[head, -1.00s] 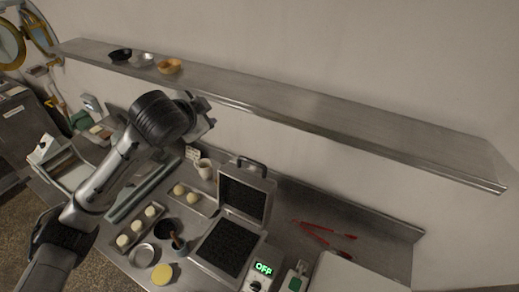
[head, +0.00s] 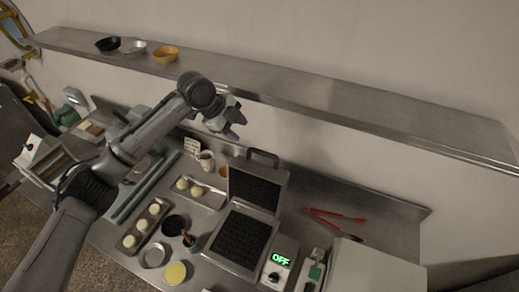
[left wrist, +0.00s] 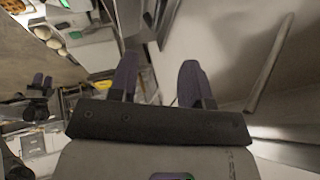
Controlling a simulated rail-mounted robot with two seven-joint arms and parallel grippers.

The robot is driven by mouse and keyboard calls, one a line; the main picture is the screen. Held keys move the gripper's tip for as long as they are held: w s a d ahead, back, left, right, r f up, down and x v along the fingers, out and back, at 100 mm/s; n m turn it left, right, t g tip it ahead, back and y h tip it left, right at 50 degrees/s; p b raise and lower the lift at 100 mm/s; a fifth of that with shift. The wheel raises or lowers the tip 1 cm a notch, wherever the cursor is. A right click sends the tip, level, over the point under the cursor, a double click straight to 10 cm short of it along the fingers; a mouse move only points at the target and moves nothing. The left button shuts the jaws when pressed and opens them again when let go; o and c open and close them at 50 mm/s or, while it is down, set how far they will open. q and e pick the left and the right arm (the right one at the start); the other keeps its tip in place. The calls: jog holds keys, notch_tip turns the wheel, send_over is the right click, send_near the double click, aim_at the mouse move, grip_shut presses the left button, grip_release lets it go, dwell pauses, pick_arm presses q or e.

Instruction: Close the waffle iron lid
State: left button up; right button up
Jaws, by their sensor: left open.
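The waffle iron stands on the steel counter in the head view, its lid (head: 256,188) raised nearly upright with the dark plate facing front. A dark handle (head: 263,155) sits on the lid's top edge. The dark lower plate (head: 241,239) is bare. My left gripper (head: 237,125) is open and empty, above and slightly left of the handle, apart from it. Its two purple fingers also show spread in the left wrist view (left wrist: 158,80). What looks like my right gripper (left wrist: 42,82) is small at the left of that view; its opening is unclear.
A steel shelf (head: 330,109) with small bowls runs along the wall behind my left gripper. Beside the iron are a control box (head: 279,262) reading OFF, red tongs (head: 333,221), dough trays (head: 147,226), a mug (head: 206,160) and a cup with a utensil (head: 190,243).

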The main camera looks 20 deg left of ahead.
aim_at(261, 152)
pick_arm(q)
jog(key=p+x, duration=0.2)
jog(key=x, duration=1)
jog(key=shift+w+d+f+p, duration=0.25)
jog(key=shift+f+p, duration=0.1)
jog(key=shift+f, duration=0.15)
jog(key=shift+c, duration=0.2)
jog(key=c, duration=0.8)
grip_shut()
